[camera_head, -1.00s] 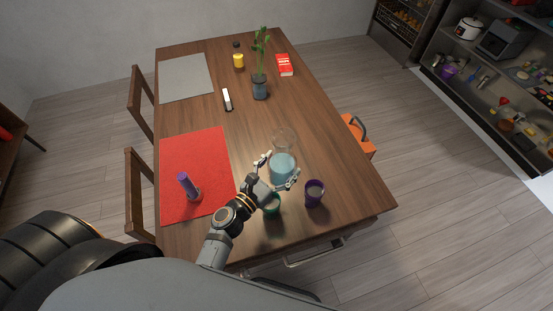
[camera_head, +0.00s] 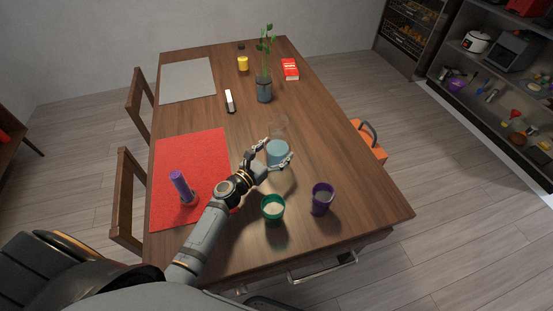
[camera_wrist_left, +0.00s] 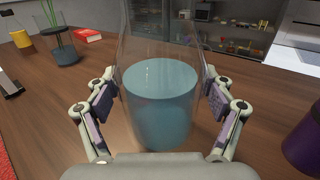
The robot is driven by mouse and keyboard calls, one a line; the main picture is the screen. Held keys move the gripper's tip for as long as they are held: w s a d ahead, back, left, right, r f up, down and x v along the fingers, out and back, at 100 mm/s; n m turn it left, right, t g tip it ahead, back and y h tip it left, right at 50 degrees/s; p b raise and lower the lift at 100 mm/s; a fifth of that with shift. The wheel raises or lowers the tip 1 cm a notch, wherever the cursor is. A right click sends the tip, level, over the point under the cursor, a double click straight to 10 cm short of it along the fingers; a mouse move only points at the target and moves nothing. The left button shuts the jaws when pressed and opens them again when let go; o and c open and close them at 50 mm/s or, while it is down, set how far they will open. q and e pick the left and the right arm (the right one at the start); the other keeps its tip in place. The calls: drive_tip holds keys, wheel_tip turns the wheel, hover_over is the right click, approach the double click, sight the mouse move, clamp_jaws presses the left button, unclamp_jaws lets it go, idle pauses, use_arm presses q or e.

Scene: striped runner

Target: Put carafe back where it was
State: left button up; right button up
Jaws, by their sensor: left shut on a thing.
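The carafe (camera_head: 278,151) is clear glass with blue liquid in its lower part. It stands upright at the middle of the wooden table (camera_head: 330,170), and whether its base touches the table I cannot tell. My left gripper (camera_head: 270,156) is shut on the carafe, with one finger on each side. In the left wrist view the carafe (camera_wrist_left: 160,100) fills the middle between the finger pads, and its top is cut off. My right gripper is not in view.
A green cup (camera_head: 272,208) and a purple cup (camera_head: 321,198) stand nearer me. A red mat (camera_head: 190,160) with a purple bottle-like object (camera_head: 183,187) lies left. A plant in a vase (camera_head: 264,90), yellow container (camera_head: 243,63), red book (camera_head: 290,69), small white-black item (camera_head: 229,101) and grey mat (camera_head: 187,80) are farther back.

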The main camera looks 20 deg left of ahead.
use_arm(q)
wheel_tip(320, 180, down, 3)
drive_tip(key=shift+f+b, duration=0.1)
drive_tip(key=shift+b, duration=0.8)
drive_tip(key=shift+r, duration=0.25)
drive_tip(key=shift+f, duration=0.15)
drive_tip(key=o, duration=1.6)
drive_tip(key=shift+o, duration=0.6)
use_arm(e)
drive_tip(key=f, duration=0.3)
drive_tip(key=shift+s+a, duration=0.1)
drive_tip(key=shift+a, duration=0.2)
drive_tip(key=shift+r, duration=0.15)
